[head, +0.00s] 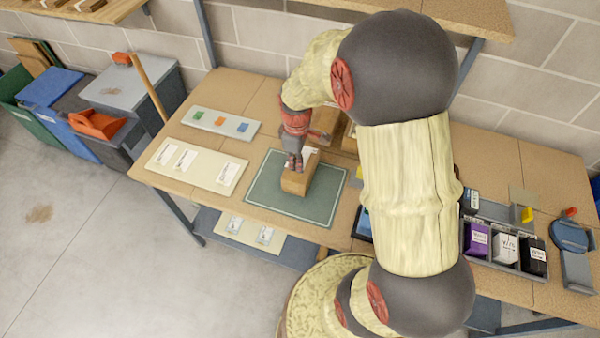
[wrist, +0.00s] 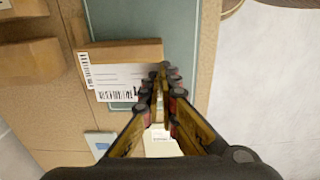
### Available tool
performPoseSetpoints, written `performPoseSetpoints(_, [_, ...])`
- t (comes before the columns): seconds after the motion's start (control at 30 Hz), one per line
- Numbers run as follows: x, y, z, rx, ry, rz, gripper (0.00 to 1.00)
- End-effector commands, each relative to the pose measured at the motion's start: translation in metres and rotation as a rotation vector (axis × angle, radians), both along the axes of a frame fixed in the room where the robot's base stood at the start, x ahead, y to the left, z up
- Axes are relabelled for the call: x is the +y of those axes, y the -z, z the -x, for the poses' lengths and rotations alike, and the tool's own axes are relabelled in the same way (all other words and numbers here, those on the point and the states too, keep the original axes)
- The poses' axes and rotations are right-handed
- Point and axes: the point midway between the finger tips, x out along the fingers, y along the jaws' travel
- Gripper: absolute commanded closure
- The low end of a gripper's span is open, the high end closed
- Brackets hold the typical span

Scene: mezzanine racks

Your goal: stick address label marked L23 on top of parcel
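The parcel (head: 296,184) is a small brown box on the green mat (head: 262,192). Its top also shows in the wrist view (wrist: 128,48). My gripper (head: 294,163) is over the parcel, and in the wrist view its fingertips (wrist: 165,76) are close together at the right edge of a white address label (wrist: 118,78). The label appears held by that edge, lying over the parcel and sticking out past its side. Whether it touches the parcel top, I cannot tell. It carries barcodes; its marking is too small to read. A cream board (head: 205,172) bears several white labels.
A board with coloured stickers (head: 221,123) lies behind the label board. Cardboard boxes (wrist: 28,62) stand on the wall side of the parcel. Bins with purple, white and black items (head: 506,248) and a blue tape dispenser (head: 572,238) are at the right. A shelf is overhead.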

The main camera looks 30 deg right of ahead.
Motion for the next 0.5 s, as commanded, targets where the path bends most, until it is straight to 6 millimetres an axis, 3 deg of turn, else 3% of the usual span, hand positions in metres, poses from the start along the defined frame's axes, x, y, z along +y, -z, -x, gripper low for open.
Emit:
performPoseSetpoints(0.27, [0.000, 0.006, 0.000, 0.001, -0.025, 0.000, 1.00])
performPoseSetpoints(0.5, [0.000, 0.024, 0.000, 0.001, -0.024, 0.000, 1.00])
